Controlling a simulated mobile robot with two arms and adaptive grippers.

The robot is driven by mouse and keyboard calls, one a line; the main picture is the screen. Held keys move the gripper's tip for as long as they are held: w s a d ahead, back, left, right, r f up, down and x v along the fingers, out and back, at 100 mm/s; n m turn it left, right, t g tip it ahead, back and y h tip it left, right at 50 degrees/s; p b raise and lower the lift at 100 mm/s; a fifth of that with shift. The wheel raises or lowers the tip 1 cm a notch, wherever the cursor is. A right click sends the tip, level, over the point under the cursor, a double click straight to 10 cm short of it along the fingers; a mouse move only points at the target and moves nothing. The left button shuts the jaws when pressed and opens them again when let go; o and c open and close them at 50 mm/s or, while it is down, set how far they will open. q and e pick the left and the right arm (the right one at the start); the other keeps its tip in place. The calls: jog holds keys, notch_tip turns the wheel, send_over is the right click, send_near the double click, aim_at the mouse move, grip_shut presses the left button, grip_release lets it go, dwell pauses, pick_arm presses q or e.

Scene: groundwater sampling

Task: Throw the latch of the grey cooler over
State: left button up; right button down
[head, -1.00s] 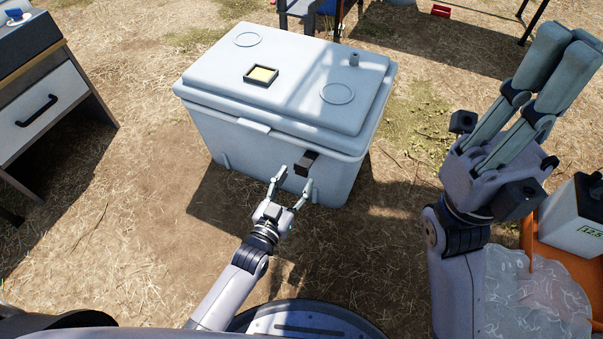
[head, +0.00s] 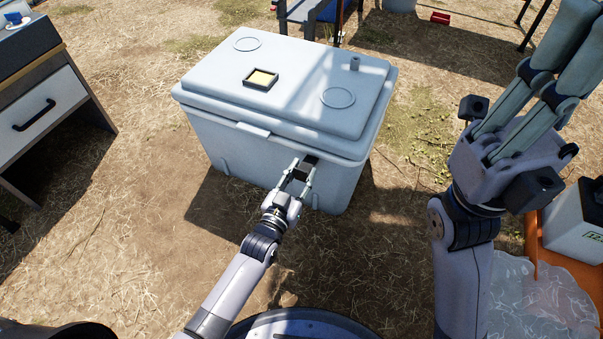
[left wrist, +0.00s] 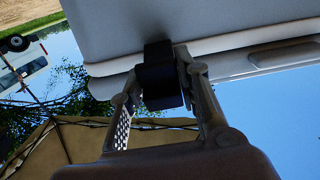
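The grey cooler (head: 265,150) stands on the ground with its lid down. Its dark latch (head: 311,160) sits on the front wall just under the lid rim, towards the right. My left gripper (head: 304,168) is at the latch, one finger on each side. In the left wrist view the black latch (left wrist: 160,75) lies between the fingertips, which appear to press on its sides. The fingers partly hide the latch in the head view. My right gripper (head: 575,45) is raised at the right, its fingers together and empty, away from the cooler.
A drawer cabinet (head: 45,105) stands at the left. An orange tray (head: 533,240) with a clear bag (head: 530,295) and a pale box (head: 577,225) is at the lower right. Dry grass is clear around the cooler's front left.

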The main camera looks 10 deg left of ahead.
pick_arm(q)
grip_shut()
dwell(0.4)
